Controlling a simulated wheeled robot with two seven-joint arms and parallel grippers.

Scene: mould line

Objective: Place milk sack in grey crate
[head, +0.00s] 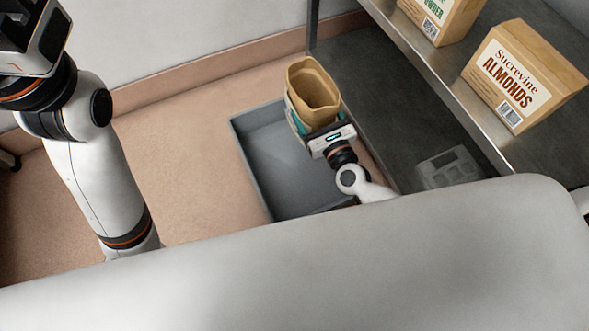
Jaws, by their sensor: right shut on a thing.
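A brown paper sack (316,87) with a teal-edged label, its open top facing up, shows at the centre of the head view; its label text cannot be read. My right gripper (326,129) is shut on the sack at its near side. The sack overlaps the far right part of the grey crate (250,162) in the picture; its base is hidden, so I cannot tell whether it touches the crate. The crate is on the floor, and its visible floor is empty. My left gripper (28,30) is at the top left, only partly in view, its fingertips unseen.
A grey object (449,167) lies on the lower level. Floor left of the crate is clear.

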